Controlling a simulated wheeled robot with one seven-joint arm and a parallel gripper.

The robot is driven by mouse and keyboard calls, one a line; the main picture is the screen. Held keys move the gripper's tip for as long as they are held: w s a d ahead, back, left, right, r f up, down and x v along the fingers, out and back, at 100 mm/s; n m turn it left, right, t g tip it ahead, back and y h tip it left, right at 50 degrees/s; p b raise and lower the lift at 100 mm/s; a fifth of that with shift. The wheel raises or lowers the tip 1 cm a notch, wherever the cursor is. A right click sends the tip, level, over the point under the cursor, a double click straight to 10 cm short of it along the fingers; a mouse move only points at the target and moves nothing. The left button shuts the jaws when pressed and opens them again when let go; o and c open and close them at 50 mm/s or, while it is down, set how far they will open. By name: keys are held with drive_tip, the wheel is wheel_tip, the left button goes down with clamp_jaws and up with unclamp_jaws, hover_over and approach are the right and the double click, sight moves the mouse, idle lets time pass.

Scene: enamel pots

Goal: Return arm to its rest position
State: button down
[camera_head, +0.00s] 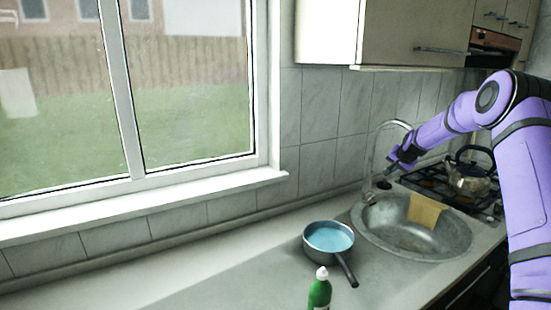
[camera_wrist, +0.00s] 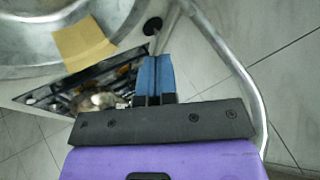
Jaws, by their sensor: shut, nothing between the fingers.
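My purple arm (camera_head: 523,170) comes in from the right and reaches over the back of the sink. My gripper (camera_head: 392,168) is close to the faucet (camera_head: 369,160) and in front of the wall tiles. In the wrist view the blue fingertips of my gripper (camera_wrist: 155,75) are together with nothing between them. The faucet's curved pipe (camera_wrist: 235,65) passes close beside the gripper there. I cannot tell whether they touch.
A saucepan (camera_head: 328,238) with a blue inside and a green bottle (camera_head: 320,292) stand on the counter (camera_head: 230,280). A kettle (camera_head: 468,178) sits on the stove. Cabinets (camera_head: 415,30) hang above.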

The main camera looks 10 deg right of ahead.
drive_tip(key=s+a+r+n+g, duration=0.1)
drive_tip(key=s+a+r+n, duration=0.3)
drive_tip(key=s+a+r, duration=1.35)
drive_tip(key=s+a+r+n+g, duration=0.1)
drive_tip(key=s+a+r, duration=0.25)
drive_tip(key=s, duration=0.45)
drive_tip(key=s+a+r+n, duration=0.2)
drive_tip(key=s+a+r, duration=0.15)
drive_tip(key=s, duration=0.55)
drive_tip(key=s+a+f+n, duration=0.1)
drive_tip(key=s+f, duration=0.1)
drive_tip(key=s, duration=1.1)
drive_tip(key=s+a+f+n+g, duration=0.1)
drive_tip(key=s+f, duration=0.1)
drive_tip(key=s, duration=1.1)
drive_tip(key=shift+a+y, duration=0.3)
drive_tip(key=shift+a, duration=0.05)
